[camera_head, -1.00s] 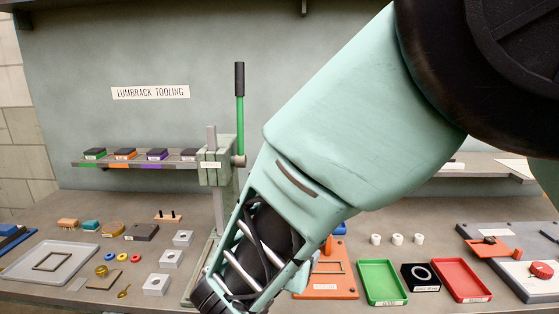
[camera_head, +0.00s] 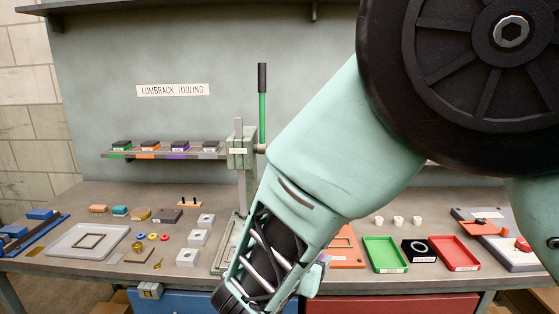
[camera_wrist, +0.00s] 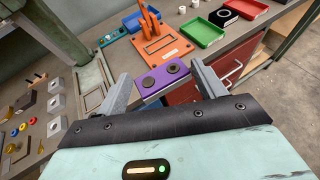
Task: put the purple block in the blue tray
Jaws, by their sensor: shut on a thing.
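The purple block (camera_wrist: 162,80), with two dark round spots on top, sits between the fingers of my gripper (camera_wrist: 165,84) in the wrist view. The gripper is shut on it and holds it near the front edge of the bench, above the red drawer front. In the head view my arm hides most of the gripper. A blue tray (camera_wrist: 133,22) shows at the back in the wrist view, behind and left of the orange fixture. The arm hides that tray in the head view.
An orange fixture (camera_wrist: 155,53) with an upright part stands beyond the block. Green (camera_head: 385,254) and red (camera_head: 454,253) trays flank a black block (camera_head: 419,250). The green-handled press (camera_head: 241,152) stands left of my arm. A grey tray (camera_head: 60,247) and small parts lie farther left.

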